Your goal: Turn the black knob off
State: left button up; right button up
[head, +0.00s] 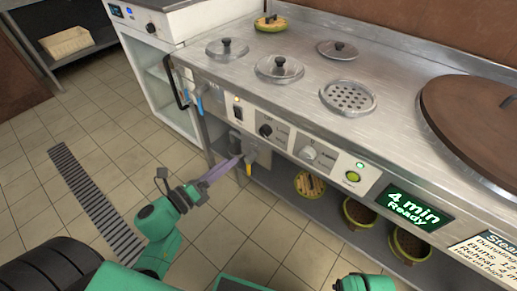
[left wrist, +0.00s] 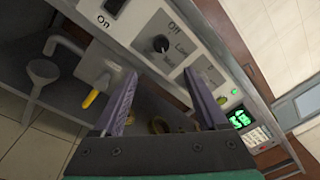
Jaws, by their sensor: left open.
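The black knob (head: 265,130) is on the steel front panel, between a switch and a pale knob. It also shows in the left wrist view (left wrist: 161,43), with an "Off" label above it and other marks beside it; its exact setting is too small to read. My left gripper (head: 241,158) is below and left of the knob in the head view, apart from it. In the left wrist view its two purple fingers (left wrist: 160,73) are spread and empty, with the knob beyond the gap. My right gripper is not in view; only a green part of that arm shows at the bottom.
A yellow-handled tap (left wrist: 92,98) projects below the panel, close to my left fingers. Several baskets sit on the lower shelf. The tiled floor (head: 110,135) is open at left.

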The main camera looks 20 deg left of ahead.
aim_at(263, 134)
pick_arm(q)
jog(key=x, duration=1.4)
jog(key=shift+r, duration=0.2)
jog(key=shift+c, duration=0.3)
grip_shut()
